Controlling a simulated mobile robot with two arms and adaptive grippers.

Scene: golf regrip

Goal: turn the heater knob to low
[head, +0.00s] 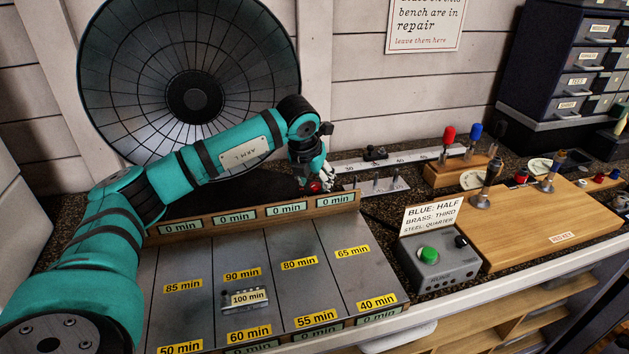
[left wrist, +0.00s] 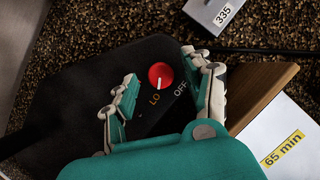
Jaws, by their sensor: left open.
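The red heater knob (head: 315,186) sits on the heater's black base (head: 262,184), behind the wooden tray. In the left wrist view the round knob (left wrist: 160,75) carries a white mark that points down, roughly toward the "LO" label (left wrist: 154,99). The "OFF" label (left wrist: 181,90) is to the right of it. My left gripper (head: 316,178) is at the knob. In the left wrist view its two fingers (left wrist: 160,70) stand open, one on each side of the knob, with visible gaps. The heater's round dish (head: 195,50) stands behind my left arm. My right gripper is not in view.
The tray's wooden rim (head: 350,198) is close to my left gripper. A metal block labelled 335 (left wrist: 215,12) lies beyond the knob. A grey box with a green button (head: 437,269) and a wooden board (head: 545,235) stand to the right.

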